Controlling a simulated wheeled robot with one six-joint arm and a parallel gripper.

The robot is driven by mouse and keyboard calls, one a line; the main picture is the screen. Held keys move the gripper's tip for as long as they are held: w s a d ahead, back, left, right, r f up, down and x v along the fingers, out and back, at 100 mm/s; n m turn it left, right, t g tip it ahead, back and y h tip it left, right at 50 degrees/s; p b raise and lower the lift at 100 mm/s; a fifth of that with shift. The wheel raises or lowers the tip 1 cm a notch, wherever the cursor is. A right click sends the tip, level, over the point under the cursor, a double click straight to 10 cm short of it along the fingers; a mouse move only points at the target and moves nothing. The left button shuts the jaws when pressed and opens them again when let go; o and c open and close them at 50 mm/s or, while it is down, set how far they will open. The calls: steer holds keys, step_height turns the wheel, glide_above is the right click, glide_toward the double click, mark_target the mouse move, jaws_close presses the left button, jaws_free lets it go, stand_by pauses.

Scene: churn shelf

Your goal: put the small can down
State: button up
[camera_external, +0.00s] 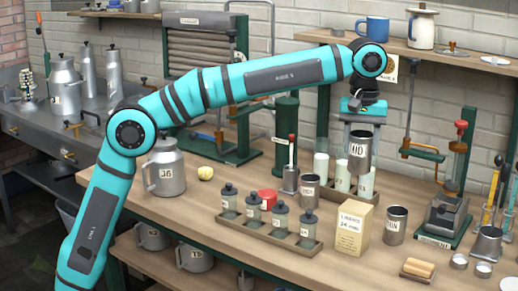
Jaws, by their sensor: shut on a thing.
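The small can (358,155) is a grey metal cylinder with a white label on its front. It hangs upright beneath my gripper (361,121). My gripper points down and is shut on the can's upper part. The can appears raised above the wooden bench (195,215), in front of or over a rack with white bottles (321,166). It hides part of that rack. How high it hangs above the bench is hard to tell.
A tray with several grey-capped jars (254,211), a cream box (354,222) and a metal cup (396,226) stand nearer the front edge. Another metal cup (309,190) is left of the can. A green press (448,205) stands to the right. Bare bench shows at left.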

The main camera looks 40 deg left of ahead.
steer(key=shift+s+d, duration=0.15)
steer(key=shift+d, duration=0.05)
steer(key=shift+f, duration=4.7)
steer(key=shift+f, duration=0.1)
steer(key=o, duration=1)
step_height(320, 180, up, 12)
steer(key=shift+r, duration=0.1)
